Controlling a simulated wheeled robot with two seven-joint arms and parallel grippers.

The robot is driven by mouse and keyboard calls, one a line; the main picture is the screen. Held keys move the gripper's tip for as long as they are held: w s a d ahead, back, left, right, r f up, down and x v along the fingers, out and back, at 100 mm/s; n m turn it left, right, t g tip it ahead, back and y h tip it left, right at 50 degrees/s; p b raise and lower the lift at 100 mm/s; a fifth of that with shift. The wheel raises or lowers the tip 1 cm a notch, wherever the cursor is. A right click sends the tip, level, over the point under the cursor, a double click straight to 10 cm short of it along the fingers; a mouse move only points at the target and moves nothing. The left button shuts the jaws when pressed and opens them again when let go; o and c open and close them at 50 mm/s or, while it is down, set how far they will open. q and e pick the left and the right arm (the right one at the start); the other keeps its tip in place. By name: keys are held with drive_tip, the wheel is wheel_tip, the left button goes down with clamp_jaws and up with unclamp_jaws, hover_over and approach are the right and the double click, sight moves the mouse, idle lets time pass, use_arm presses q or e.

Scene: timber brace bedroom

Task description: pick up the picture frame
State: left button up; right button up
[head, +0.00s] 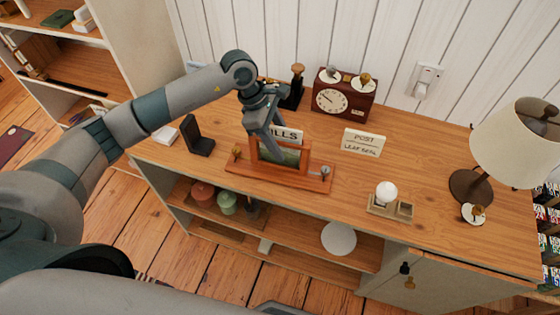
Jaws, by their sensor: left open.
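The picture frame (293,156) appears as a small wooden frame with a dark green picture, standing on a long reddish-wood base near the front of the wooden cabinet top. My left gripper (269,146) points down right at the frame, and its fingers cover part of the frame's upper left. The gripper is open. I cannot tell whether the fingers touch the frame or straddle its edge. My right gripper is not in view.
A sign ending in "LLS" (291,135) stands behind the frame, and a "POST" sign (363,143) is to the right.

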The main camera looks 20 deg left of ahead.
use_arm(q)
drive_tip(key=shift+c, duration=0.6)
clamp_jaws()
idle(0.6)
idle(0.3)
drive_tip(key=shift+w+r, duration=0.1)
